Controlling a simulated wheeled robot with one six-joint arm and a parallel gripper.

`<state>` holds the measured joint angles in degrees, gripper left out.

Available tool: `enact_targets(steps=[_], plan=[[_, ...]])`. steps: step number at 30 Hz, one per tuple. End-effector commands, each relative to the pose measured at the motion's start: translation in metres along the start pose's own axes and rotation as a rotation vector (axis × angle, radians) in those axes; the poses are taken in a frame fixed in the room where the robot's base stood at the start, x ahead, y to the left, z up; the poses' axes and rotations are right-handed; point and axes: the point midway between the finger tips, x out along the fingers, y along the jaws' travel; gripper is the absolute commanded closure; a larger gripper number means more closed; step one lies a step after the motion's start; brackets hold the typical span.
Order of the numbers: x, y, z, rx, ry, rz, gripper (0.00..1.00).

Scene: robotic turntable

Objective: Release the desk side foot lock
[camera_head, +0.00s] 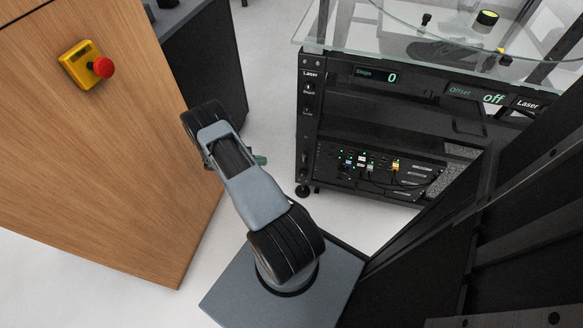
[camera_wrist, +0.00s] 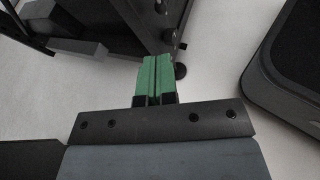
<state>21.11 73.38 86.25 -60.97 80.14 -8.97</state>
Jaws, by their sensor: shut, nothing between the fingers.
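My gripper (camera_head: 260,160) shows in the head view as a small green tip beside my arm, between the wooden desk and the black rack. In the wrist view its two green fingers (camera_wrist: 157,66) are pressed together with nothing between them. A dark round foot (camera_head: 303,190) is at the rack's near left corner, on the floor. A dark round foot (camera_wrist: 181,71) also shows in the wrist view, just right of the fingertips and partly hidden by them; I cannot tell if they touch. The lock part of the foot cannot be made out.
The wooden desk (camera_head: 110,150) with a red emergency button (camera_head: 103,67) stands at left. The black rack (camera_head: 310,120) with a glass top (camera_head: 350,40) stands at right. Pale floor (camera_head: 225,235) is free between them.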

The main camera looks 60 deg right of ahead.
Motion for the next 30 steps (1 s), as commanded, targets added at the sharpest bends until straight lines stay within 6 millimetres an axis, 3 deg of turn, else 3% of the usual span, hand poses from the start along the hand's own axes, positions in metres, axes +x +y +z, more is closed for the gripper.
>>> enact_targets(steps=[3, 17, 23, 30], plan=[[0.009, -0.002, -0.009, -0.011, -0.014, 0.001, 1.0], [0.015, -0.002, -0.009, -0.012, -0.016, -0.002, 1.0], [0.042, -0.003, -0.009, -0.014, -0.016, -0.002, 1.0], [0.088, -0.003, -0.009, -0.013, -0.016, -0.001, 1.0]])
